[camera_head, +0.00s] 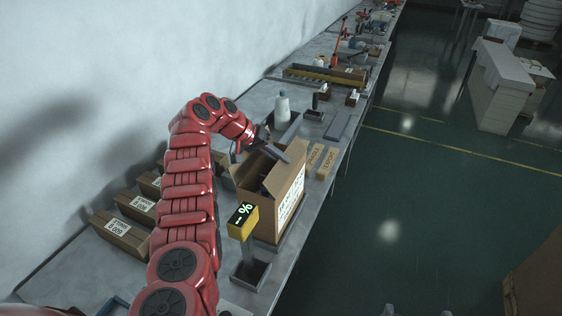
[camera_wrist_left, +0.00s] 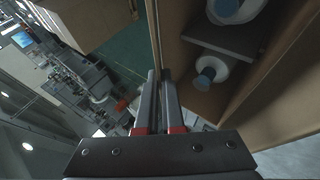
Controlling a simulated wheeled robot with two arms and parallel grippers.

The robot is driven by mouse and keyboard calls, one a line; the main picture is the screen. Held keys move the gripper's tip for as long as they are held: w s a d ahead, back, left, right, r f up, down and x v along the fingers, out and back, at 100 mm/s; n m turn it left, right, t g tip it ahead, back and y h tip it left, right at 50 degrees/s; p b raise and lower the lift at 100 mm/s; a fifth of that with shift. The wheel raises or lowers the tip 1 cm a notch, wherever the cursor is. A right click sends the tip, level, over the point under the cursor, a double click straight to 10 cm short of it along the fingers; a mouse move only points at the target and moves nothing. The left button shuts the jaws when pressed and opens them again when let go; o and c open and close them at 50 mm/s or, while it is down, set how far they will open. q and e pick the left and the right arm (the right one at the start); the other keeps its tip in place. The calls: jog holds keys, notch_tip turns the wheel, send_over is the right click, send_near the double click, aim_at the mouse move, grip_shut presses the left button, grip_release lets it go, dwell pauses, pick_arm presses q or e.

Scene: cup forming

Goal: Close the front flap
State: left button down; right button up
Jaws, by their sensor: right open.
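The cardboard box (camera_head: 258,205) stands open on the bench in the head view, with a printed white label on its right side. Its inside also shows in the left wrist view (camera_wrist_left: 285,95), with white bottles (camera_wrist_left: 210,72) in it. My left gripper (camera_head: 284,157) reaches over the top of the box. In the left wrist view its two fingers (camera_wrist_left: 160,75) are close together, at a cardboard edge; whether the edge is between them is unclear. I cannot tell which flap is the front one. Two grey tips of my right gripper (camera_head: 417,312) show apart and empty at the bottom edge.
A yellow display reading "%" (camera_head: 243,220) stands on a post close in front of the box. Several flat cartons (camera_head: 122,232) lie at the left. A white bottle (camera_head: 282,108) and small labelled boxes (camera_head: 327,162) stand behind.

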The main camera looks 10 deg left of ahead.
pick_arm(q)
jog(key=shift+f, duration=0.1)
jog(key=c, duration=1)
grip_release()
jog(key=shift+c, duration=0.2)
jog(key=v, duration=1.7)
jog(key=shift+r, duration=0.25)
jog(key=shift+a, duration=0.1)
